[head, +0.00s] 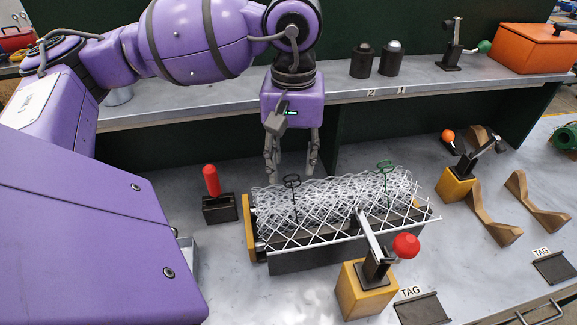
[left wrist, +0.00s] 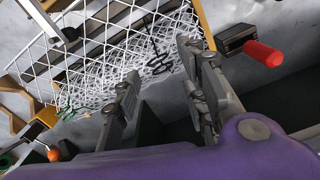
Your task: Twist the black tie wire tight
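The black tie wire (head: 292,182) stands up with its loops above the left part of the white chain-link mesh roll (head: 335,200). It also shows in the left wrist view (left wrist: 160,66). A green tie wire (head: 385,168) stands further right on the mesh. My left gripper (head: 292,174) points down at the back left edge of the mesh, just behind the black tie wire as seen from the head. In the left wrist view its fingers (left wrist: 165,95) are spread with nothing between them, and the black wire lies beyond their tips. My right gripper is not in view.
A red-handled tool (head: 211,182) stands in a black block left of the mesh. A clamp with a red knob (head: 405,246) presses at the mesh front. Another clamp (head: 460,170) and wooden cradles (head: 495,222) are at right. A shelf (head: 370,89) runs behind.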

